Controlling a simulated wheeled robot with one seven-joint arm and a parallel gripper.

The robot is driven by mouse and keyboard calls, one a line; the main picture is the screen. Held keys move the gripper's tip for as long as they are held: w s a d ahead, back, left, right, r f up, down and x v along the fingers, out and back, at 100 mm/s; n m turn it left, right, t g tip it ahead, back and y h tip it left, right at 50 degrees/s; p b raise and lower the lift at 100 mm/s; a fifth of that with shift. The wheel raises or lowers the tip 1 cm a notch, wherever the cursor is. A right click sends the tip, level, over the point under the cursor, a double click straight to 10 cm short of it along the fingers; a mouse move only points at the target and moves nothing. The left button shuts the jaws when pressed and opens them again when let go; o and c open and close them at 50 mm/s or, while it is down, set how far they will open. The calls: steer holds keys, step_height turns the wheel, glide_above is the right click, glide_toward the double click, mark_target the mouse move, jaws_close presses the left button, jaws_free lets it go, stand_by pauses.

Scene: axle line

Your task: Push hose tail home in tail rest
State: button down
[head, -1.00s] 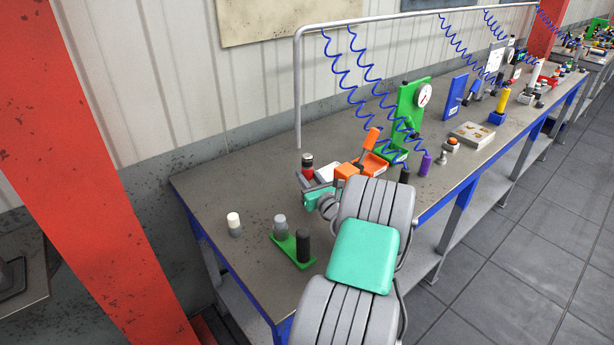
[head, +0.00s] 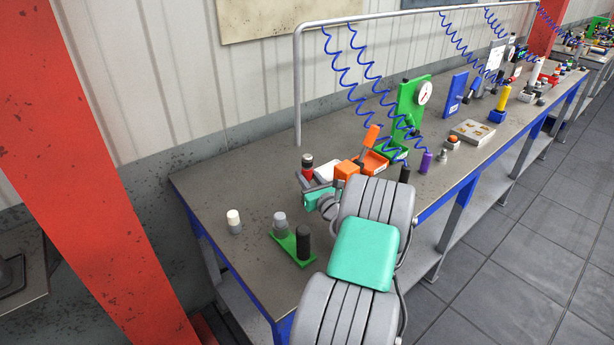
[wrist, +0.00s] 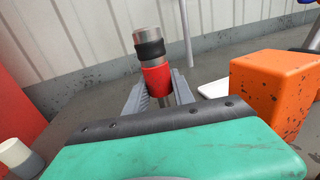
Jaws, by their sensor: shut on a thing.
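A silver cylindrical part with a black ring and a red band, which I take for the hose tail (wrist: 155,77), stands between my gripper's fingers (wrist: 161,92) in the wrist view. My gripper is shut on it around the red band. The part looks close to upright with a slight lean in that view. In the head view the hose tail (head: 308,167) shows its dark top and red body at the fingertips of my gripper (head: 309,178). I cannot make out the tail rest; the part's lower end is mostly hidden behind my gripper.
An orange block (wrist: 270,88) stands close right of my gripper. A green plate (head: 293,248) with a grey and a black peg and a white-topped peg (head: 234,221) are nearer the front. Blue coiled hoses (head: 345,75) hang above the bench (head: 200,190).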

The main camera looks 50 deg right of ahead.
steer(key=shift+f+b, duration=1.35)
steer(key=shift+f, duration=0.55)
steer(key=c, duration=1.2)
jaws_free()
steer(key=shift+o, duration=1)
steer(key=shift+f, duration=0.1)
steer(key=b+v, duration=0.1)
steer(key=v, duration=0.7)
steer(key=shift+a, duration=0.1)
